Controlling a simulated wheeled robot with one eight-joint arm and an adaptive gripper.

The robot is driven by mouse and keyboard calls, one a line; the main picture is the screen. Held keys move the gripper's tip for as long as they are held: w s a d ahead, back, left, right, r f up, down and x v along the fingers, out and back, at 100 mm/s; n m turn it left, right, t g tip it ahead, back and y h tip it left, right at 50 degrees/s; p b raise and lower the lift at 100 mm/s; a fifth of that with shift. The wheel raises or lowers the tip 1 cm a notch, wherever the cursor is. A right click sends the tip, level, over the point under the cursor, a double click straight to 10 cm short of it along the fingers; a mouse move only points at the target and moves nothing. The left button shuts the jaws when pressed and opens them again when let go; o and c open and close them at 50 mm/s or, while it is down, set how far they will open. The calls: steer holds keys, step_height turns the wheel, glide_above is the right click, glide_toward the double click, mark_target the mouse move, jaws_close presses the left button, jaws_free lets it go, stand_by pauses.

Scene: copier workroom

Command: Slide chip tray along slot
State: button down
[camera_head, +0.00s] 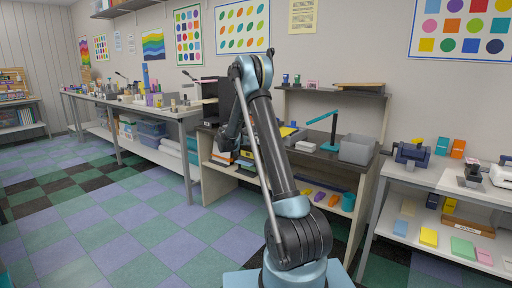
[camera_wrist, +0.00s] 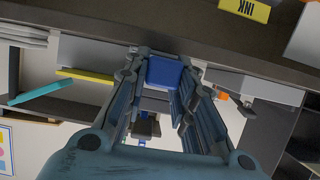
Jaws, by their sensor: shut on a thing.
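A dark blue block-like piece (camera_wrist: 163,71) sits between the fingertips of my gripper (camera_wrist: 166,62) in the wrist view. It appears to be the chip tray. The fingers are closed on it, and it lies close to the edge of a dark surface (camera_wrist: 130,22). The slot cannot be made out. In the head view my arm reaches over the dark-topped workstation, and my gripper (camera_head: 229,140) is partly hidden behind the arm. The blue piece cannot be made out there.
A teal lever (camera_head: 322,118) and a grey bin (camera_head: 357,149) stand on the workstation's right side. A long table (camera_head: 150,108) is at left, and a white table (camera_head: 455,182) at right. The floor at left is clear.

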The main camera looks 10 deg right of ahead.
steer(key=shift+w+d, duration=1.85)
steer(key=shift+w+f, duration=0.1)
steer(key=c, duration=1.2)
jaws_free()
steer(key=shift+c, duration=0.2)
steer(key=o, duration=0.3)
